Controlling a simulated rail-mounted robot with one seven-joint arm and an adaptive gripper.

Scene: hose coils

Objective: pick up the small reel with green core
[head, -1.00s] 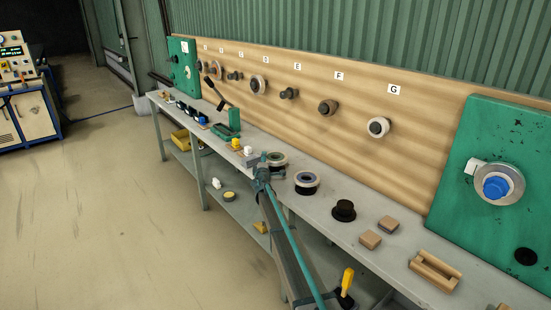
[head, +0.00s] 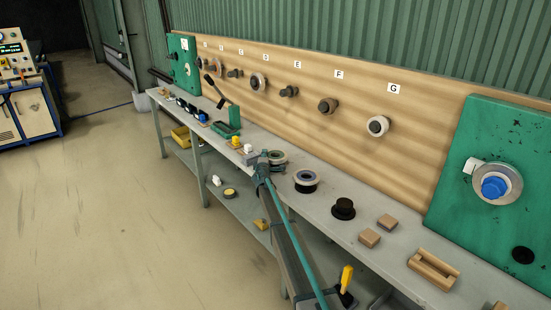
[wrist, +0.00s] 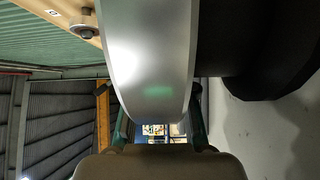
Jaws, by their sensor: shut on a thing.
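My gripper (head: 264,162) is at the middle of the long grey bench, at the end of my arm. It is at the near left edge of a small reel (head: 279,157) with a pale ring and a dark greenish middle. In the wrist view, the reel's smooth silvery-grey rim (wrist: 150,60) fills the middle of the picture, between the teal fingers of my gripper (wrist: 160,130). The gripper is shut on this reel. The rim hides most of its core. I cannot tell whether the reel is clear of the bench top.
A similar reel (head: 306,181) lies to the right, then a black spool (head: 343,209) and wooden blocks (head: 369,238). White and yellow pieces (head: 248,149) stand just left of my gripper. A board with pegs (head: 430,130) rises behind. The floor in front is open.

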